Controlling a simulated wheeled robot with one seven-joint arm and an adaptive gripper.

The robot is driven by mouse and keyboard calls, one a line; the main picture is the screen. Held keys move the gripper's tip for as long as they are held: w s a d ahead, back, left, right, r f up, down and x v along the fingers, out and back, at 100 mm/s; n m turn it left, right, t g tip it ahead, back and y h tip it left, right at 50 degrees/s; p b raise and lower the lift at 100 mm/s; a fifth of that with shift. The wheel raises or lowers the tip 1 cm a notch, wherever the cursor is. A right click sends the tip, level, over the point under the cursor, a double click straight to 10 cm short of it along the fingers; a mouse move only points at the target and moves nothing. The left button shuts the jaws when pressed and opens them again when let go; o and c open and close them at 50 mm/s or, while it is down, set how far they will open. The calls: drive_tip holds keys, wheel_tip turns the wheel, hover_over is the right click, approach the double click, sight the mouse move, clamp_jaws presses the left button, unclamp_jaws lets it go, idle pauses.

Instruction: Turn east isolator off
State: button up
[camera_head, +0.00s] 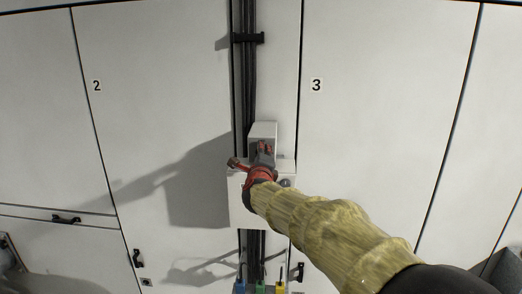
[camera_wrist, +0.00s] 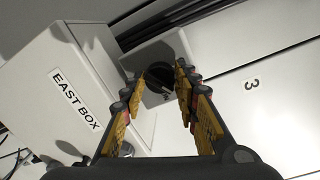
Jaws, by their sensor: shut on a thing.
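The east isolator is a small grey box (camera_head: 262,129) on the cable run between panels 2 and 3. In the wrist view the isolator box (camera_wrist: 148,58) carries a round black knob (camera_wrist: 157,86). My gripper (camera_head: 264,148) is at the front of the isolator and hides its knob in the head view. In the wrist view my gripper (camera_wrist: 162,76) has its yellow-padded fingers on either side of the knob, shut on its handle. The knob's markings are too small and partly hidden to read.
The white box labelled EAST BOX (camera_wrist: 45,75) sits right beside the isolator; it also shows in the head view (camera_head: 240,205). Black cables (camera_head: 246,85) run above it. Blue, green and yellow fittings (camera_head: 260,288) are below. Panel 3 (camera_head: 385,120) is clear.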

drive_tip(key=shift+a+n+h+p, duration=0.1)
drive_tip(key=shift+n+h+p, duration=0.5)
drive_tip(key=shift+n+p, duration=4.25)
drive_tip(key=shift+f+n, duration=0.1)
drive_tip(key=shift+n, duration=0.45)
drive_tip(key=o, duration=1.1)
drive_tip(key=shift+o, duration=0.3)
drive_tip(key=shift+s, duration=0.1)
